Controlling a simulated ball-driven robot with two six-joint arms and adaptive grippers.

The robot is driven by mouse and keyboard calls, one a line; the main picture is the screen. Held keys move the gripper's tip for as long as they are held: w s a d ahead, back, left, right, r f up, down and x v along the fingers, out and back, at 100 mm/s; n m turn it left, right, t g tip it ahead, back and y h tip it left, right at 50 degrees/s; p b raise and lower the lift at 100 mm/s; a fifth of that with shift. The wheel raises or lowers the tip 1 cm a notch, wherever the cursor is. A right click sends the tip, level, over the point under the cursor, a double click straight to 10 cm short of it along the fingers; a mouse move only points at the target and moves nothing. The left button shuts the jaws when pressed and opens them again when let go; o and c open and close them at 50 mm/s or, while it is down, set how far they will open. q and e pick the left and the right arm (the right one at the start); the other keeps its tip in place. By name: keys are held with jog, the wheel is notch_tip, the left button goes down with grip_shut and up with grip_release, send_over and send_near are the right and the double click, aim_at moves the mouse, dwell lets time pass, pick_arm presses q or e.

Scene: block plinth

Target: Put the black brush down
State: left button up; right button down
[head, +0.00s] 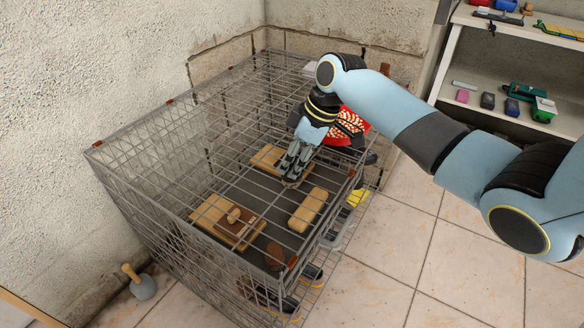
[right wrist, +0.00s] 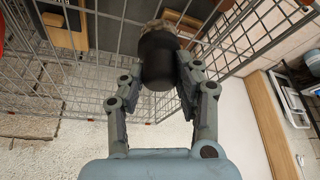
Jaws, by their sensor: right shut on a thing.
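My right gripper (head: 290,180) reaches down over the wire cage (head: 130,182) from the upper right. In the right wrist view, its two fingers (right wrist: 158,90) are closed on the sides of the black brush (right wrist: 158,58), a rounded black body with a paler, bristly-looking part at its far end. The brush is at the height of the cage wires in that view; whether it touches anything below I cannot tell. In the head view the brush is mostly hidden by the fingers. My left gripper is not in view.
Inside the cage lie a tan block (head: 308,209), a wooden board with a brown knobbed piece (head: 236,222) and another board (head: 268,158). A red patterned thing (head: 346,128) is beside my right wrist. Shelves (head: 495,60) with small items stand upper right. A grey-headed mallet (head: 143,287) lies on the floor.

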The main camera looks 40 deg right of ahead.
notch_tip(320, 180, down, 2)
jog(key=shift+f, duration=0.2)
jog(key=c, duration=0.9)
grip_release()
jog(key=shift+c, duration=0.2)
jog(key=p+v, duration=0.1)
jog(key=v, duration=1.1)
jog(key=shift+p, duration=0.4)
